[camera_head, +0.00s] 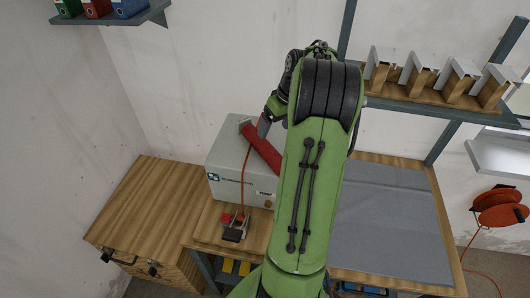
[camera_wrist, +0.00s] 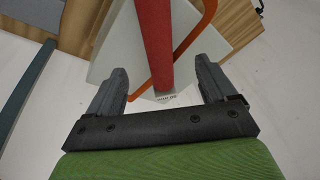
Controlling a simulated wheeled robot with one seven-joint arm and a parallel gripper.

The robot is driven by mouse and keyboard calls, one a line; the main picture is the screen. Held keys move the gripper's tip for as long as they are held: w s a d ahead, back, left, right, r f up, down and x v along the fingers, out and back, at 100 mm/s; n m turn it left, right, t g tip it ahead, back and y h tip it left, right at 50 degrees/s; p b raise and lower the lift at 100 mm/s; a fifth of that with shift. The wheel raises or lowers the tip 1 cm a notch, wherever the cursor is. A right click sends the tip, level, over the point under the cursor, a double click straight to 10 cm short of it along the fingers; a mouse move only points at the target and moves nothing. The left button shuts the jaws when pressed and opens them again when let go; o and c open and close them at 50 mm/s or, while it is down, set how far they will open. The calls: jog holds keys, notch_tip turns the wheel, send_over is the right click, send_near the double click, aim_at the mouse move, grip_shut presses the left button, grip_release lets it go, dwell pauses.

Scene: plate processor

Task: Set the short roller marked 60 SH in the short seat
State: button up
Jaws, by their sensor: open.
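A red roller (camera_head: 262,148) lies slantwise at the top of the white processor box (camera_head: 227,160); no 60 SH mark can be read on it. In the wrist view the roller (camera_wrist: 155,35) runs from the top edge down between my two fingers, with clear space on each side. My gripper (camera_wrist: 163,85) is open and not closed on it. A small dark label, too small to read, shows by the roller's near end. In the head view my arm hides part of the box and the roller's lower right end. I cannot make out the short seat.
A red and black device (camera_head: 234,227) sits on the wooden bench before the box, with an orange cord above it. A grey mat (camera_head: 390,225) covers the bench at right, bare where visible. A shelf (camera_head: 440,106) with several metal-and-wood blocks hangs above it.

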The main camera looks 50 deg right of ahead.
aim_at(268, 145)
jog(key=x, duration=1)
jog(key=shift+d+f, duration=0.15)
jog(key=c, duration=1.5)
grip_shut()
notch_tip(268, 145, up, 10)
jog(key=shift+r+p, duration=0.1)
jog(key=shift+p, duration=0.25)
